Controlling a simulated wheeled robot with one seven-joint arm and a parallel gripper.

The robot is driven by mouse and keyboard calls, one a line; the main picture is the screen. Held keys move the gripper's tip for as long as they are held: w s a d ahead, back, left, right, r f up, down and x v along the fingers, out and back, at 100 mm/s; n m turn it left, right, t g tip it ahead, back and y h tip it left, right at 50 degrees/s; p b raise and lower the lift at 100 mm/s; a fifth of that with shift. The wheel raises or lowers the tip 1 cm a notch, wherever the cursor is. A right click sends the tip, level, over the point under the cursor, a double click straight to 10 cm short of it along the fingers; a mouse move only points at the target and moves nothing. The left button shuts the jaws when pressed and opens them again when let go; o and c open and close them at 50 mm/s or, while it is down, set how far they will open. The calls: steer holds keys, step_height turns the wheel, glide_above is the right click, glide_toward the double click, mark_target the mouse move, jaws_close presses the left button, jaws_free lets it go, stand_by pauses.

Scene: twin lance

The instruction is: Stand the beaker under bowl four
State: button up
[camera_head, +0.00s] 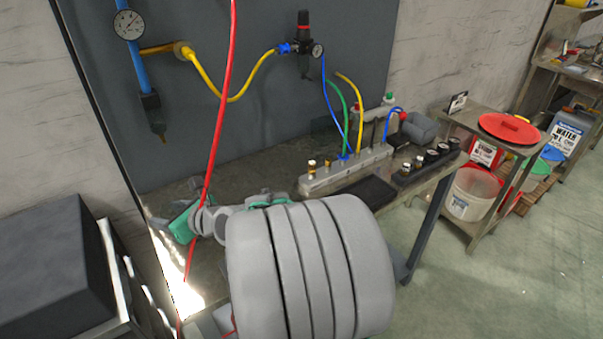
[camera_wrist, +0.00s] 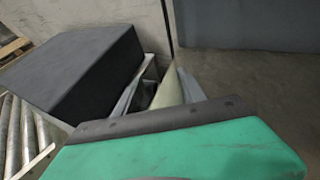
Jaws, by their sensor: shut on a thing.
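My gripper (camera_wrist: 160,95) shows in the wrist view behind its green and black housing. Its grey fingers are closed about a pale, tapering thing (camera_wrist: 176,84). The housing hides the lower part of that thing, and I cannot tell whether it is the beaker. In the head view the end of my arm, with green parts, is over the left end of the bench (camera_head: 245,170), and my own grey arm covers much of the front. I cannot make out a beaker or a numbered bowl, so I cannot tell which is bowl four.
A pale manifold (camera_head: 345,173) with coloured hoses stands on the bench. Right of it is a dark rack (camera_head: 425,170) with several small black-topped pieces. A large black box (camera_head: 55,270) is at left, also in the wrist view (camera_wrist: 80,70). A red hose (camera_head: 222,100) hangs near my arm.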

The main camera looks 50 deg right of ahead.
steer(key=s+d+r+m+h+b, duration=0.1)
steer(key=s+d+r+m+h, duration=0.1)
steer(key=s+d, duration=0.55)
steer(key=s+d+r+m+h+b, duration=0.15)
steer(key=s+d, duration=0.25)
steer(key=d, duration=0.7)
steer(key=s+d+r+m+h+b, duration=0.1)
steer(key=s+d+m+h, duration=0.15)
steer(key=s+d, duration=0.55)
glide_above(268, 191)
steer(key=shift+n+g, duration=0.3)
steer(key=shift+n, duration=0.1)
step_height(268, 191, down, 9)
steer(key=shift+s+f+b, duration=0.1)
steer(key=shift+s+b, duration=0.05)
steer(key=shift+b, duration=0.2)
steer(key=f, duration=0.3)
steer(key=shift+w+d+f, duration=0.1)
steer(key=shift+w+f, duration=0.1)
steer(key=shift+r+h, duration=0.1)
steer(key=shift+h, duration=0.2)
steer(key=o, duration=1.3)
steer(key=shift+f, duration=0.2)
